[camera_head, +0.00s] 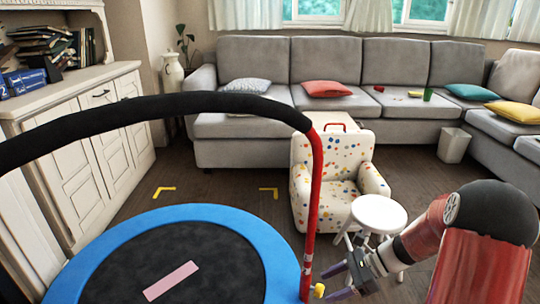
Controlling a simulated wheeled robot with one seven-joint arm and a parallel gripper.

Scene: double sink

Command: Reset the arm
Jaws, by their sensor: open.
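My arm (480,245), red with a black rounded joint, comes in at the lower right. It bends down and to the left. My gripper (333,283) is at its end, near the bottom of the view, with its fingers pointing left. The fingers are apart and nothing shows between them. The gripper is just right of the foot of a red pole (314,200). I cannot tell whether it touches the pole or the yellow knob (319,290) there.
A blue-rimmed trampoline (225,218) with a black handlebar (150,107) fills the lower left. A white stool (379,213) stands close behind my gripper, before a spotted armchair (333,150). A grey sofa (330,60) lines the back.

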